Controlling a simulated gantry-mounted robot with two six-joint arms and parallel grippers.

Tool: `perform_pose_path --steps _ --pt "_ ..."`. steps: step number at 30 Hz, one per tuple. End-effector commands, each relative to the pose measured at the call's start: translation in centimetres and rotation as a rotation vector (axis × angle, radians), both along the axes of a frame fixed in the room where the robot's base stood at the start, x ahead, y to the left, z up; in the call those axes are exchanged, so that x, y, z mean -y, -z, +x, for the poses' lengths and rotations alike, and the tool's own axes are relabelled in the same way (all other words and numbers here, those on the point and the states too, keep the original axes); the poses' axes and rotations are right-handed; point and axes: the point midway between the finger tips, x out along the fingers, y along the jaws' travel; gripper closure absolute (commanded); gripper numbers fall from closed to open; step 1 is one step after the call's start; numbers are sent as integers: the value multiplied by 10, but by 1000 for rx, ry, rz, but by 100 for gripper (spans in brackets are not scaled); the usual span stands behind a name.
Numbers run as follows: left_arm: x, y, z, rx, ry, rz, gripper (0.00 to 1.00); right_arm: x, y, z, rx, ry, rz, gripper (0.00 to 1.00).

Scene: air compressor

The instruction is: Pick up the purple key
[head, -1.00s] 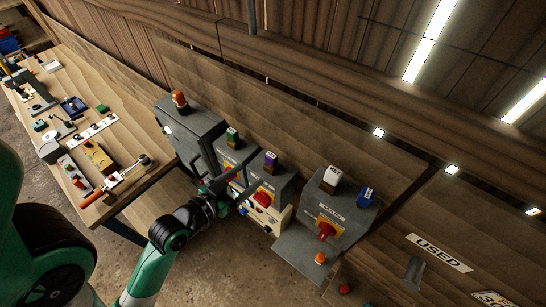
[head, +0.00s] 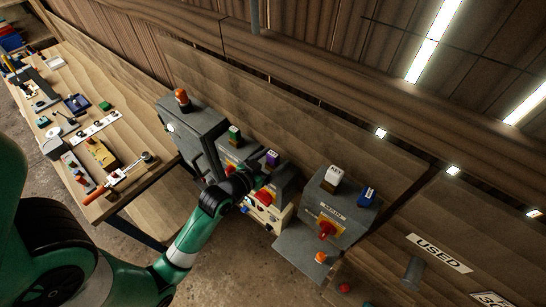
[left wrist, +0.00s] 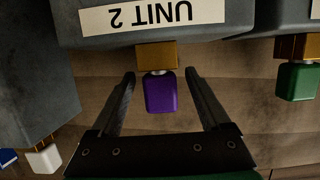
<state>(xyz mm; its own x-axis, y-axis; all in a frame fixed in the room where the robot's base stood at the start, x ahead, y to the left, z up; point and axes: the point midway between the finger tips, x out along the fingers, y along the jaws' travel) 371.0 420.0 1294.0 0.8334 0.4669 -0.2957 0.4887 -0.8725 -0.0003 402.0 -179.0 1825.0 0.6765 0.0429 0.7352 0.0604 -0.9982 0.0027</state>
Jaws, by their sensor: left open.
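The purple key (head: 272,158) sits on top of a grey control unit in the head view. In the left wrist view the purple key (left wrist: 161,94) hangs from a brass-coloured lock (left wrist: 157,57) on the box labelled UNIT 2, with the picture upside down. My left gripper (left wrist: 159,75) is open, one finger on each side of the purple key, with visible gaps on both sides. In the head view my left gripper (head: 258,172) is at the purple key's unit, its fingers hard to make out. My right gripper does not show.
A green key (head: 234,132) stands on the neighbouring unit; it also shows in the left wrist view (left wrist: 296,81). A white key (head: 336,175) and a blue key (head: 367,196) are on the MAIN box (head: 338,204). A wooden workbench (head: 132,178) with tools is at the left.

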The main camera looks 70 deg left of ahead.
Motion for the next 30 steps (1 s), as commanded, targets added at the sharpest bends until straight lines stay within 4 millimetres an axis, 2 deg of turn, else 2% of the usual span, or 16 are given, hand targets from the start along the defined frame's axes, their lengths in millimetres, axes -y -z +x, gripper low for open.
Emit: perform_pose_path --steps 3,16,26,30 --pt "0 0 0 0 0 0 22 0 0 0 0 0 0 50" --pt "0 0 -1 0 0 0 99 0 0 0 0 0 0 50" --pt "0 -2 -1 1 0 0 100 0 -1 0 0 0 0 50" --pt "1 -10 0 1 2 0 100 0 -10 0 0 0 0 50"
